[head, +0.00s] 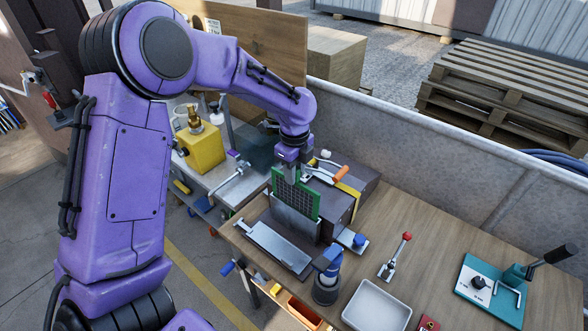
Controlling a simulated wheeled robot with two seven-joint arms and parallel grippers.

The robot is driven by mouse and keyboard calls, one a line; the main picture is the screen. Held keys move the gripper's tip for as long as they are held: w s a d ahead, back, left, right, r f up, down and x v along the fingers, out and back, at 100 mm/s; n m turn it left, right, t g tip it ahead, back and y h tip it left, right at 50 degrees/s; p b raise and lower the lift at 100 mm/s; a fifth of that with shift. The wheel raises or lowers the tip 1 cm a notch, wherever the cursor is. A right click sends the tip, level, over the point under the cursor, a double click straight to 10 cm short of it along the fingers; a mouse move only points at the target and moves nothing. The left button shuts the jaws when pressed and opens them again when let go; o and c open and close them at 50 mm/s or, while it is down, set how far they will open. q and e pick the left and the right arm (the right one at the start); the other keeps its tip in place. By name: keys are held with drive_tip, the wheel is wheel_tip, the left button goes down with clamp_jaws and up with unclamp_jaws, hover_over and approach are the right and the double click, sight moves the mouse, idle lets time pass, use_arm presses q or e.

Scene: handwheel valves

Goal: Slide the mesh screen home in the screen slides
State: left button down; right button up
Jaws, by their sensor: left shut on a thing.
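The green mesh screen (308,203) stands upright near the middle of the head view. My left gripper (291,176) reaches down from above and is shut on the screen's top edge. The lower part of the screen is behind or inside a grey metal holder (294,221), which looks like the screen slides. I cannot tell how deep the screen sits in them. My right gripper is not in view.
A flat metal plate (277,245) lies in front of the slides. A dark box with an orange-handled clamp (341,174) is just right. A blue-and-grey fitting (327,278), a white tray (376,307) and a red-knobbed lever (396,259) stand nearby.

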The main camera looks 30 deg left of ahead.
sight(295, 208)
use_arm(q)
drive_tip(key=shift+f+b, duration=2.4)
drive_tip(key=shift+f, duration=3)
drive_tip(key=c, duration=0.8)
unclamp_jaws()
drive_tip(key=shift+f, duration=0.1)
wheel_tip(295, 208, up, 11)
drive_tip(key=shift+f+b, duration=0.15)
drive_tip(key=shift+b, duration=0.7)
